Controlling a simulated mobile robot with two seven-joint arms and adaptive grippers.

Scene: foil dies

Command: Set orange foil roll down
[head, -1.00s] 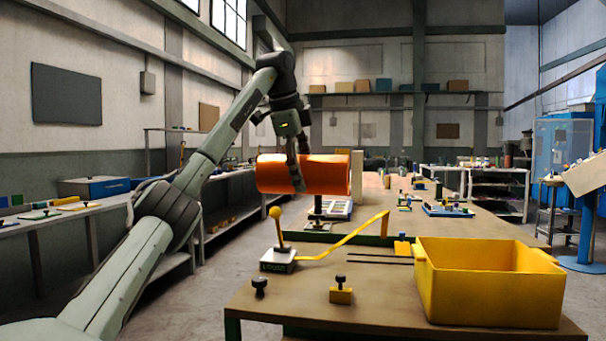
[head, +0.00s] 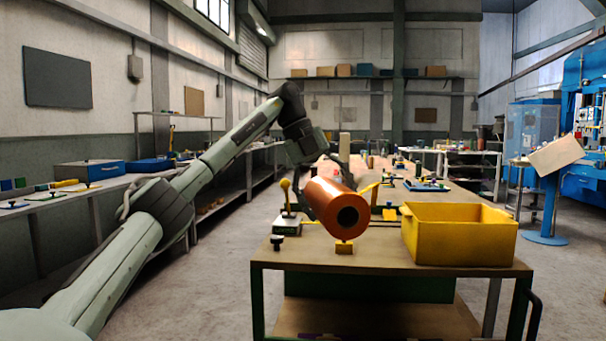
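The orange foil roll (head: 325,203) is in the middle of the head view, its dark hollow end turned toward me and to the right. My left gripper (head: 331,172) is at the far upper side of the roll and appears shut on it; its fingertips are mostly hidden behind the roll. My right gripper is not in view.
A yellow bin (head: 460,240) stands on the bench to the right of the roll. A yellow-knobbed lever (head: 286,205) on a pale base and a black knob (head: 277,242) stand to its left. The bench's front edge lies just below.

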